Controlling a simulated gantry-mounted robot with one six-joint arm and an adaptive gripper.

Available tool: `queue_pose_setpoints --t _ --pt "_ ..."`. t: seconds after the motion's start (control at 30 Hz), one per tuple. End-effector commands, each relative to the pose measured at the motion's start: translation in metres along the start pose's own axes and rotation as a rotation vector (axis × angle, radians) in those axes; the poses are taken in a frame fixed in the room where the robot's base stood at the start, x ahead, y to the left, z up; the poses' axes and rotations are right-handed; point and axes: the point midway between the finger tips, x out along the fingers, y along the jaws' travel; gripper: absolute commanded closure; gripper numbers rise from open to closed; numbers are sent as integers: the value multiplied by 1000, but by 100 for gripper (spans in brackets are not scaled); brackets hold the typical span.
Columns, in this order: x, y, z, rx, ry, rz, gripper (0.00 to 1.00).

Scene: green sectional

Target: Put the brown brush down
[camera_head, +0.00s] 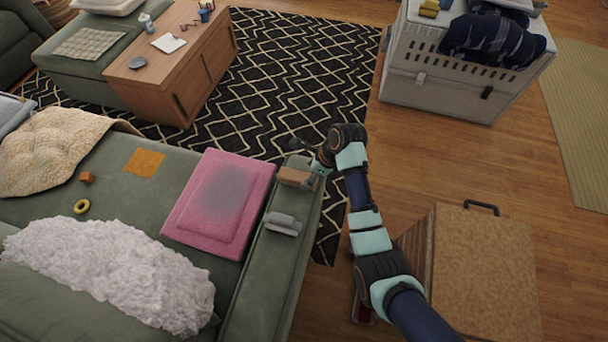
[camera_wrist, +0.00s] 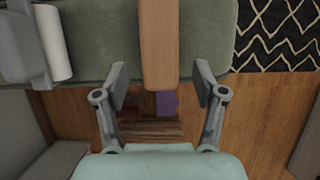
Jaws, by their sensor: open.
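The brown brush (camera_head: 295,178) lies on the green sofa arm (camera_head: 282,255), near its far end. In the wrist view its plain brown body (camera_wrist: 159,45) runs down from the top edge between my fingers. My gripper (camera_wrist: 161,88) is open, with one finger on each side of the brush and a visible gap on both sides. In the head view my gripper (camera_head: 317,168) is at the brush's right end and is partly hidden by my own wrist. The underside of the brush is hidden.
A grey and white roller-like item (camera_head: 282,223) lies on the same arm; it also shows in the wrist view (camera_wrist: 52,45). A pink cushion (camera_head: 220,203) is left of the arm. A brown box with a black handle (camera_head: 485,265) stands on the floor at right.

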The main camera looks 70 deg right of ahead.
Motion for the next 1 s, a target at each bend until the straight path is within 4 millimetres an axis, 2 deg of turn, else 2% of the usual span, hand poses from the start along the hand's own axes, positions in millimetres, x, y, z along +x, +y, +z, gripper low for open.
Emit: queue_pose_setpoints --t 0.03,0.1,0.27,0.83,0.87,0.93,0.97,1.0 --pt "-18 -1 2 0 -2 -2 30" --pt "-33 -1 2 1 -2 -2 30" --pt "-53 0 1 0 -1 0 30" --pt "-56 1 2 -12 -1 -1 30" --pt "-55 4 6 -40 -2 -5 30" --pt "-53 18 28 -191 -8 -30 30" --pt "-52 29 43 -301 -12 -48 30" --pt "-51 49 68 -488 -20 -82 30"
